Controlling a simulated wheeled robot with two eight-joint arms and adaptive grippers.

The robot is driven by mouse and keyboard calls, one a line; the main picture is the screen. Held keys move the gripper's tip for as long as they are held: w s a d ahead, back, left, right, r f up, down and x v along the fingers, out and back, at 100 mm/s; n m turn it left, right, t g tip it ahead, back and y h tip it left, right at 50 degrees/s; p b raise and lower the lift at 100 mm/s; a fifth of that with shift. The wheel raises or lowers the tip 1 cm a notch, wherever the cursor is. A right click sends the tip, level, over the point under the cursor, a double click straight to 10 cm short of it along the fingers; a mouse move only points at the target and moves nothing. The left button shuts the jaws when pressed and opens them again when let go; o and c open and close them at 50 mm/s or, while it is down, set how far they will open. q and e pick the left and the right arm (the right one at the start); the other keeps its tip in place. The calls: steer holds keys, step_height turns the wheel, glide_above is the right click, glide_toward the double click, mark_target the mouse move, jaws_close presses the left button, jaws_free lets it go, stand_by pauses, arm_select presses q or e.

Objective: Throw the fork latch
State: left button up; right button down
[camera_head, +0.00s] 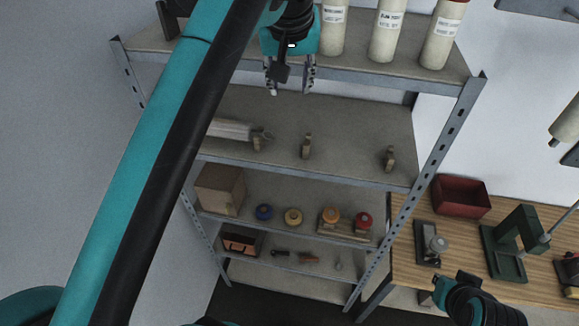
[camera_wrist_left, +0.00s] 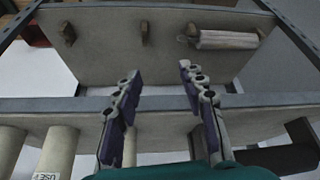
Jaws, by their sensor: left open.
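I cannot single out the fork latch with certainty. On the second shelf a pale cylinder (camera_head: 231,130) lies with a small brownish fitting (camera_head: 262,139) at its right end. Two upright brown pieces, one in the middle (camera_head: 307,146) and one at the right (camera_head: 389,158), stand on the same shelf. The wrist view shows the cylinder (camera_wrist_left: 226,41), its fitting (camera_wrist_left: 187,38) and both uprights too. My left gripper (camera_head: 290,88) is open and empty before the top shelf's front edge, above and apart from these pieces. My right gripper (camera_head: 440,292) is low at the right; its fingers are unclear.
The metal rack has a top shelf beam (camera_head: 350,79) close to my left gripper, with several labelled pale cylinders (camera_head: 388,30) above. Lower shelves hold a cardboard box (camera_head: 219,190) and coloured round items. A wooden bench (camera_head: 405,260) at right carries a red bin (camera_head: 461,197) and a green press (camera_head: 515,243).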

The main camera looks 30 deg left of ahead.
arm_select(q)
step_height(320, 180, down, 17)
steer(key=s+d+m+b, duration=0.1)
steer(key=s+m+b, duration=0.1)
steer(key=b, duration=0.5)
steer(key=shift+d+t+h, duration=0.25)
steer(key=shift+t+h, duration=0.15)
